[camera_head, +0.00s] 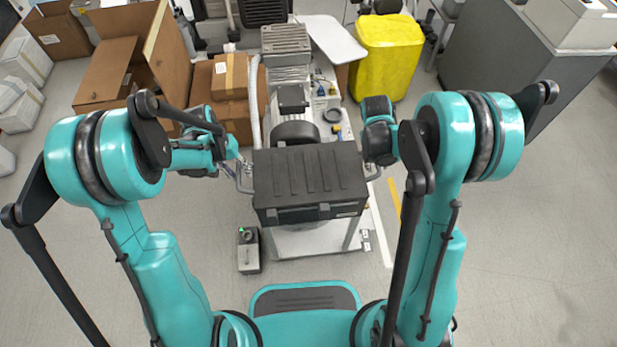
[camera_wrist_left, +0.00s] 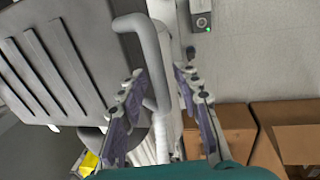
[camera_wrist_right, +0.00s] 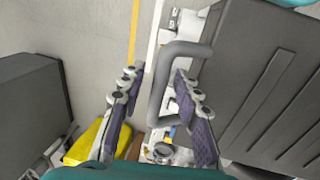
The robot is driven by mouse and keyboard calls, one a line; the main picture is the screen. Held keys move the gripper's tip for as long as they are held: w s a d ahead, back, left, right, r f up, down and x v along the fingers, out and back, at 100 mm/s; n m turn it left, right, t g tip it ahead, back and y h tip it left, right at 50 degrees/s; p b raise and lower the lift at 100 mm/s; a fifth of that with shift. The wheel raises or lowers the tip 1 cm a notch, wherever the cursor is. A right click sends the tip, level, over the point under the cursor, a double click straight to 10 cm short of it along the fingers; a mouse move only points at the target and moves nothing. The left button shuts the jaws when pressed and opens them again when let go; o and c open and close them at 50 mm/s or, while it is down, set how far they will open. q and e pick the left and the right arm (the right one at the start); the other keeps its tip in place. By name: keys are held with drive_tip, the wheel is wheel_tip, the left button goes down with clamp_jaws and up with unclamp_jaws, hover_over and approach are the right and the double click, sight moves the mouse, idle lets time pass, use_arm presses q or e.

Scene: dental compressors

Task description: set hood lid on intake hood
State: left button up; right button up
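A dark grey ribbed lid-like box (camera_head: 310,175) with a bar handle on each side is in the middle of the head view; I take it for the hood lid. My left gripper (camera_head: 244,168) is at its left handle (camera_head: 243,184). In the left wrist view the open fingers (camera_wrist_left: 160,105) stand on either side of that handle (camera_wrist_left: 153,55), with gaps. My right gripper is at the right handle (camera_head: 374,173). In the right wrist view its open fingers (camera_wrist_right: 158,105) straddle that handle (camera_wrist_right: 167,75). I cannot pick out the intake hood with certainty.
Behind the box stands a machine with a motor (camera_head: 292,103) and a grey ribbed block (camera_head: 286,45). A yellow bin (camera_head: 388,50) is at the back right. Cardboard boxes (camera_head: 105,75) are at the left. A small grey device (camera_head: 249,255) is on the floor. Floor at right is clear.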

drive_tip(key=shift+r, duration=0.1)
use_arm(q)
wheel_tip(320, 180, up, 12)
drive_tip(key=a, duration=0.2)
drive_tip(key=shift+f, duration=0.15)
use_arm(e)
drive_tip(key=v, duration=1.1)
drive_tip(key=shift+r, duration=0.35)
drive_tip(key=shift+a, duration=0.1)
use_arm(q)
drive_tip(key=shift+s, duration=0.1)
